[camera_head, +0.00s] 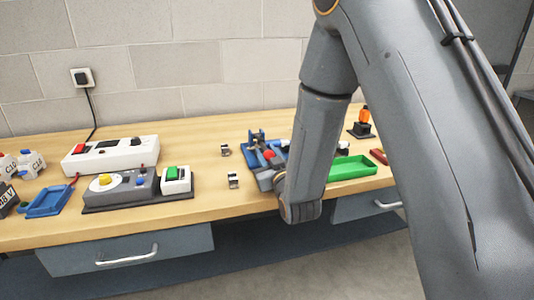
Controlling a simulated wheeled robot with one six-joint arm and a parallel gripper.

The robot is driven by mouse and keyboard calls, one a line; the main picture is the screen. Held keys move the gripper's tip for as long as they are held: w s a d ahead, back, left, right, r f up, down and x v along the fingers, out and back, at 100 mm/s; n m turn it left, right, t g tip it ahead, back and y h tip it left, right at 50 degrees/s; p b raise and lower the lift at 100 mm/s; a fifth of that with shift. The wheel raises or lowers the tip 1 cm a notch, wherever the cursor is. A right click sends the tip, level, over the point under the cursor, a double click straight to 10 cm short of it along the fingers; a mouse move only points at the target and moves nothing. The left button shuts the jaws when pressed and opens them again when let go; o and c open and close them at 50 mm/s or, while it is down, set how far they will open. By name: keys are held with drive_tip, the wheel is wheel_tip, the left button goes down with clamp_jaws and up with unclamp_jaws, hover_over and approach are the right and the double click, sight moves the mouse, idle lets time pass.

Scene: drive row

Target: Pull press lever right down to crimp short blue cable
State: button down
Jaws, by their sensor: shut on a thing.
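The blue press (257,139) stands on the bench just right of the middle, partly covered by my arm. A red knob (268,155) shows at its front, beside my gripper (270,166). My gripper reaches in from the right and is shut at the press, on what appears to be the lever. The fingertips are small and partly hidden behind my wrist, so the exact hold is unclear. I cannot make out the short blue cable.
Two small metal clips (233,180) stand left of the press. A grey control box (122,187), white power strip (110,153) and blue tray (48,200) fill the left.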

drive_tip(key=shift+s+f, duration=0.1)
drive_tip(key=shift+f, duration=0.2)
drive_tip(key=c, duration=1.5)
unclamp_jaws()
drive_tip(key=shift+r, duration=0.1)
drive_tip(key=shift+b+v, duration=0.5)
drive_tip(key=shift+v, duration=3.35)
drive_tip(key=shift+c, duration=0.3)
